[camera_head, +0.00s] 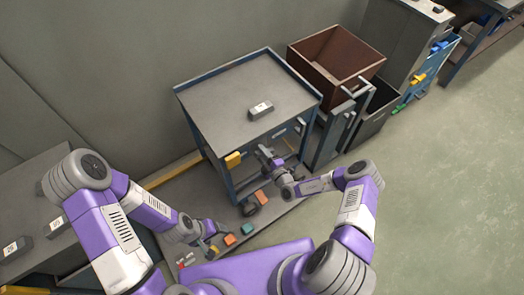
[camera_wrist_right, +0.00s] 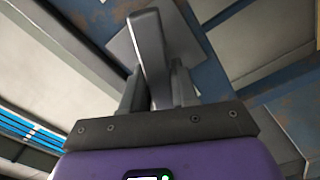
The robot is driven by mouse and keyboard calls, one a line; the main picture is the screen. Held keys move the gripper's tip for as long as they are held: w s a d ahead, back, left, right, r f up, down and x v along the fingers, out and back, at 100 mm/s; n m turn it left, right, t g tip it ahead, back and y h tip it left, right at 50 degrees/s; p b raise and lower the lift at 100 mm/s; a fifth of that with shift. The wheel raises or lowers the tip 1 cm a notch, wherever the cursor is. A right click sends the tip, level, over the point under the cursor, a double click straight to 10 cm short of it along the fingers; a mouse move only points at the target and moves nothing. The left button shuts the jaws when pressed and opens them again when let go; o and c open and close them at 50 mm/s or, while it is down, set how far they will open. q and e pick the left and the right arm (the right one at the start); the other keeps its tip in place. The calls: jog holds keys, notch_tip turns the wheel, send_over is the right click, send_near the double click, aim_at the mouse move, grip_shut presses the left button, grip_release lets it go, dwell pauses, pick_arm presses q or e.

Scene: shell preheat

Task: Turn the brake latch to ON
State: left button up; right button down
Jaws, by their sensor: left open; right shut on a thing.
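In the right wrist view, the brake latch (camera_wrist_right: 148,45) appears as a thick grey lever in front of a pale square plate. My right gripper (camera_wrist_right: 158,88) is shut on it, one finger on each side. In the head view, my right gripper (camera_head: 266,156) is at the front side of the blue-framed table (camera_head: 225,95), below its top. The latch is too small and covered there to read its position, and no ON marking is legible. My left gripper (camera_head: 214,240) is open and empty, low down near small coloured blocks.
A brown open bin (camera_head: 335,58) stands behind right. Orange (camera_head: 230,240) and green (camera_head: 247,228) blocks lie low near my left gripper. Floor at right is clear.

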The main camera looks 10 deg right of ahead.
jog(key=n, duration=0.1)
jog(key=n+p, duration=0.1)
jog(key=n, duration=0.3)
jog(key=shift+f, duration=0.3)
jog(key=shift+n+p, duration=0.3)
jog(key=c, duration=1)
grip_release()
jog(key=shift+o, duration=0.2)
jog(key=p+v, duration=0.1)
jog(key=v, duration=0.6)
jog(key=shift+s, duration=0.3)
